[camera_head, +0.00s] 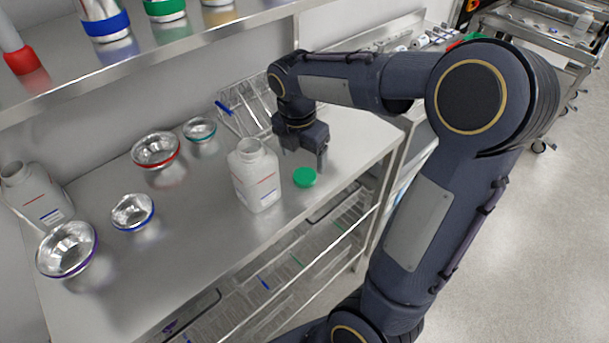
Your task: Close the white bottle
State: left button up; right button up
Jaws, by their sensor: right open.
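A white bottle (254,178) stands upright on the steel table, its neck open with no cap on it. A green cap (305,177) lies on the table just to the right of the bottle, apart from it. My right gripper (304,160) is open and points down above and behind the green cap, to the right of the bottle's neck. Nothing shows between its fingers. A second white bottle (36,190), also open at the top, stands at the far left of the table. My left gripper is not in view.
Several metal bowls with coloured rims, such as the red-rimmed one (155,149), stand left of the bottle. An upper shelf (150,54) overhangs the back. The table's front edge is close to the cap.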

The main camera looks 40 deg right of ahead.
aim_at(305, 175)
jog(key=shift+f, duration=0.1)
notch_tip(305, 175, down, 5)
jog(key=shift+s+d+f, duration=0.1)
dwell(0.4)
jog(key=c, duration=1)
